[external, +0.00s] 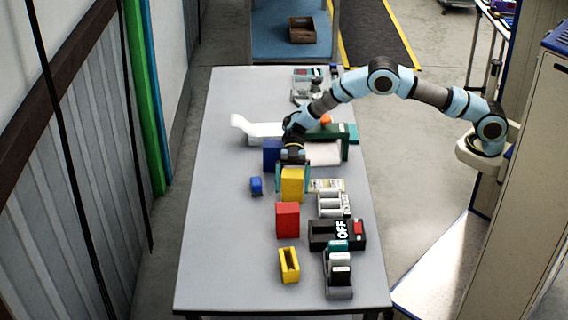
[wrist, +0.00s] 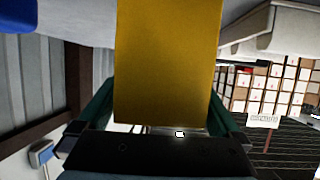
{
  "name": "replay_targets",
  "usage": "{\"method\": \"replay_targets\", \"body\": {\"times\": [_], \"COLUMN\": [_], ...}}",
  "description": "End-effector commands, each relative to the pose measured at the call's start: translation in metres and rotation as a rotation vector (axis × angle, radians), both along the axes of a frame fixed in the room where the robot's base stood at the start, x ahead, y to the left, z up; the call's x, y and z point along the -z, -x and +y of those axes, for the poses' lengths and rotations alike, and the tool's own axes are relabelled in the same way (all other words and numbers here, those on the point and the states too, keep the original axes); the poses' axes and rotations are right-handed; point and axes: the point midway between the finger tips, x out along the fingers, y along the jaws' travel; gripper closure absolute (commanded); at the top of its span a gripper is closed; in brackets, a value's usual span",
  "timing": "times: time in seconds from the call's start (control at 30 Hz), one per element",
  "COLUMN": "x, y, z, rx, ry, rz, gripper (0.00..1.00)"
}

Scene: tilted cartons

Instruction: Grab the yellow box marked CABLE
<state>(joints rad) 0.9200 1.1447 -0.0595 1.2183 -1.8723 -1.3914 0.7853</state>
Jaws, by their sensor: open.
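A yellow box (external: 292,186) stands upright near the middle of the grey table. No CABLE marking is readable on it in either view. My gripper (external: 293,180) is at the box with its fingers open, one on each side of it. In the wrist view the yellow box (wrist: 168,62) fills the middle between the two green fingers. I cannot tell whether the fingers touch its sides.
A red box (external: 287,219) stands just in front, with a hollow yellow holder (external: 289,265) nearer the front edge. A small blue item (external: 256,186) lies left, and a black OFF box (external: 325,236) lies right. The table's left side (external: 225,225) is clear.

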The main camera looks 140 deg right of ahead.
Motion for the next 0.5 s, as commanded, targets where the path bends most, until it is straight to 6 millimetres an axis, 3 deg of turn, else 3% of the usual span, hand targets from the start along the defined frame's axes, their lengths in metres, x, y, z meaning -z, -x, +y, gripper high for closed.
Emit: {"method": "replay_targets", "body": {"times": [0.17, 0.5], "x": [0.0006, 0.0004], "y": [-0.0001, 0.0000], "z": [0.0001, 0.0000], "rx": [0.000, 0.000], "ry": [0.000, 0.000], "rz": [0.000, 0.000], "gripper": [0.00, 0.38]}}
